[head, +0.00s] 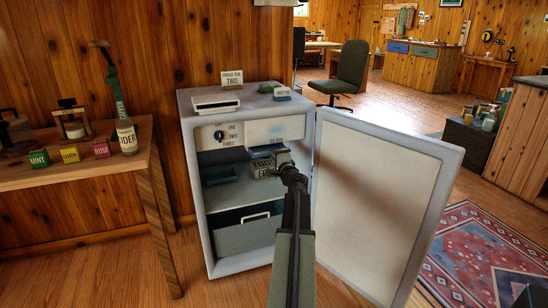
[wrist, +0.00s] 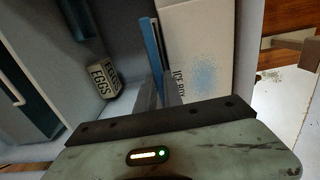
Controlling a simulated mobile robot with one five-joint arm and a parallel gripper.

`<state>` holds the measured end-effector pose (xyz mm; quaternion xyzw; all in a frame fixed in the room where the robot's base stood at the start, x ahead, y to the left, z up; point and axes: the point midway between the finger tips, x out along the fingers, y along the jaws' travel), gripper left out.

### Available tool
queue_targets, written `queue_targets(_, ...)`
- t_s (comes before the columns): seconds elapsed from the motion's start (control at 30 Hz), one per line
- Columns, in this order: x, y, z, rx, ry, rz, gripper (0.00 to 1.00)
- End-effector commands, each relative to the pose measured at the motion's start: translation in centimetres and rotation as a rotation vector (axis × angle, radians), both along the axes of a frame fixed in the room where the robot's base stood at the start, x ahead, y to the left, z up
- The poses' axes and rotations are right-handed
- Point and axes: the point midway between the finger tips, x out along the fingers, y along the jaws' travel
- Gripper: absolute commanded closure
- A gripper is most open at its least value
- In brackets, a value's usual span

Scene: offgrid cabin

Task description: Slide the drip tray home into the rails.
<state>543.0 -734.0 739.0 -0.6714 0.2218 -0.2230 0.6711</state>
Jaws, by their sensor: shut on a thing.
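The drip tray (wrist: 151,42) is a thin blue piece seen edge-on in the wrist view, just beside the white ice box (wrist: 195,50). My gripper (wrist: 152,92) is shut on its near end. In the head view my gripper (head: 281,158) is inside the open white fridge (head: 200,220), just under the ice box (head: 275,130), and the arm hides part of the tray. The rails cannot be made out; they appear hidden under the ice box. I cannot tell how far the tray sits in them.
An egg box (wrist: 104,77) stands below the tray; it also shows in the head view (head: 262,168). A dark blue tray (head: 219,175) lies left on the shelf. A drawer (head: 245,234) is below. The open fridge door (head: 385,200) stands close to the right of my arm.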

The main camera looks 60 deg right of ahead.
Motion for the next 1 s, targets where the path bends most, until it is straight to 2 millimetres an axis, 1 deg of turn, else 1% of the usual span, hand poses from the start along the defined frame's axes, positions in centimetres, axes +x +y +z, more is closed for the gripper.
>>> queue_targets(1.0,2.1,-1.6,0.0,0.000,0.000,0.000,1.00)
